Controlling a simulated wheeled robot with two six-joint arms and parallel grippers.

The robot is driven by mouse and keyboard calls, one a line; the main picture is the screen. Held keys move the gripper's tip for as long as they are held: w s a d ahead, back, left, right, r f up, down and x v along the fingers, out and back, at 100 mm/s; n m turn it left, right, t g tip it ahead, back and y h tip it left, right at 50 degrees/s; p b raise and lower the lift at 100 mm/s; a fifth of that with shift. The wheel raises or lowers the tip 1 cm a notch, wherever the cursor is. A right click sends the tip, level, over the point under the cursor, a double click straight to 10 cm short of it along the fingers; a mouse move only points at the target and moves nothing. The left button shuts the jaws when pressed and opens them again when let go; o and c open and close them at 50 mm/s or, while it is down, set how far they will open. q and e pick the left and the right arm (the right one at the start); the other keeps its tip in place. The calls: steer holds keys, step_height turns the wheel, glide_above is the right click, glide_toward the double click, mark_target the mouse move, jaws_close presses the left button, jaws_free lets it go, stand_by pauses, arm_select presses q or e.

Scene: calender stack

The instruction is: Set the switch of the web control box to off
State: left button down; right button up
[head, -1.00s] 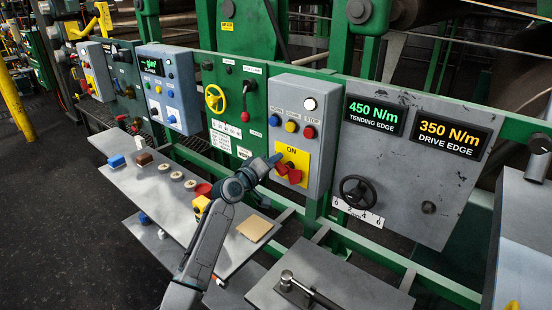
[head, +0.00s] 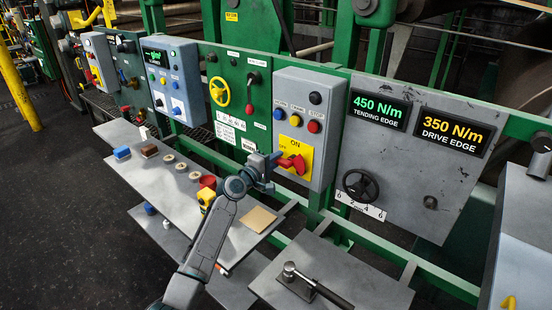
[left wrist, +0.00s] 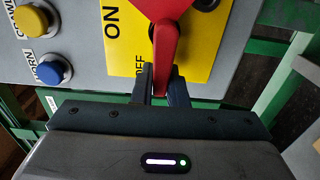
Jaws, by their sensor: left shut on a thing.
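The web control box (head: 325,98) is a grey box with a yellow switch plate (head: 303,150) marked ON at the top and OFF at the left. Its red switch handle (head: 296,164) points left, toward OFF. In the left wrist view the red handle (left wrist: 166,45) reaches down beside the OFF label, which a finger partly covers. My left gripper (head: 276,162) is in front of the plate. Its fingers (left wrist: 163,84) are shut on the handle's end. The lamp (head: 315,97) at the box's top right is dark. My right gripper is not in view.
Blue, yellow and red buttons (head: 295,120) sit above the switch plate. A grey shelf (head: 150,187) with small objects lies below left, and a grey table with a metal tool (head: 312,285) below. A black handwheel (head: 360,185) is on the panel to the right.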

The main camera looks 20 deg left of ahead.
arm_select(q)
steer(key=shift+f, duration=0.2)
steer(key=c, duration=1.5)
jaws_free()
steer(key=shift+r, duration=0.1)
steer(key=shift+o, duration=0.2)
steer(key=b+v, duration=0.1)
steer(key=v, duration=0.9)
steer(key=shift+s+b, duration=0.4)
steer(key=shift+a, duration=0.15)
